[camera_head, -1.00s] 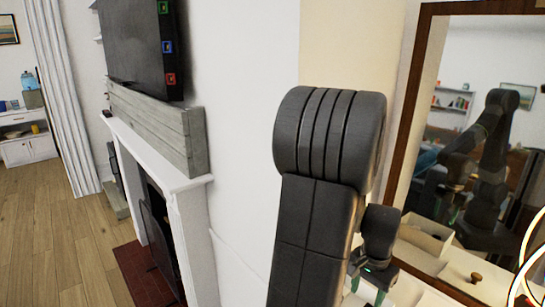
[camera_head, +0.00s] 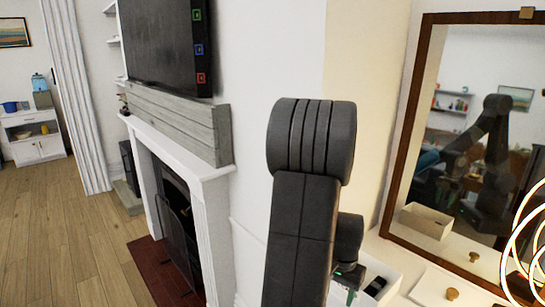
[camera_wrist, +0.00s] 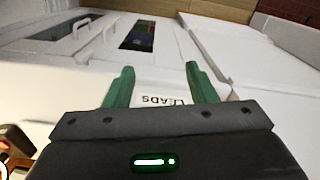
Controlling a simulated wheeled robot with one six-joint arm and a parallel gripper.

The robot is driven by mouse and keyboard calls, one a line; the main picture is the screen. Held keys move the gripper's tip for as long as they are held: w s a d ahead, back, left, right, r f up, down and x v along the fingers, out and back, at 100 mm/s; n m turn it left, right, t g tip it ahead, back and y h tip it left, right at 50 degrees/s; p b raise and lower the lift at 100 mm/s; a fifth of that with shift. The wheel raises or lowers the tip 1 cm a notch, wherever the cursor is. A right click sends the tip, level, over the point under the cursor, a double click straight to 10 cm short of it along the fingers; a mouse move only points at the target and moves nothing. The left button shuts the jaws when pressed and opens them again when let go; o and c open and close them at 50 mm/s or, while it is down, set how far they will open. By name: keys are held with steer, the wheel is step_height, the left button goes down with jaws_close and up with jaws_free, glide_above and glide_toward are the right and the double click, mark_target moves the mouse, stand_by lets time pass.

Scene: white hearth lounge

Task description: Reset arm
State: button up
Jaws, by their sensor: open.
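My arm stands folded in front of the head camera, with its dark elbow high and its lower part hidden behind the upper link. My gripper (camera_wrist: 160,72) shows in the wrist view as two green fingers spread apart with nothing between them. In the head view only a bit of green shows low behind my arm, beside a white tray (camera_head: 386,272).
A mirror (camera_head: 470,120) in a brown frame leans at the right, above a white top with a wooden knob (camera_head: 452,294). Glowing rings (camera_head: 530,250) stand at the right edge. A fireplace (camera_head: 185,215) and a television (camera_head: 165,45) are at the left. Wooden floor (camera_head: 60,240) is clear at far left.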

steer(key=w+a+f+n, duration=0.3)
steer(key=w+a+f, duration=0.1)
steer(key=a, duration=0.3)
steer(key=shift+w+f, duration=0.2)
steer(key=shift+w, duration=0.05)
steer(key=shift+a, duration=0.1)
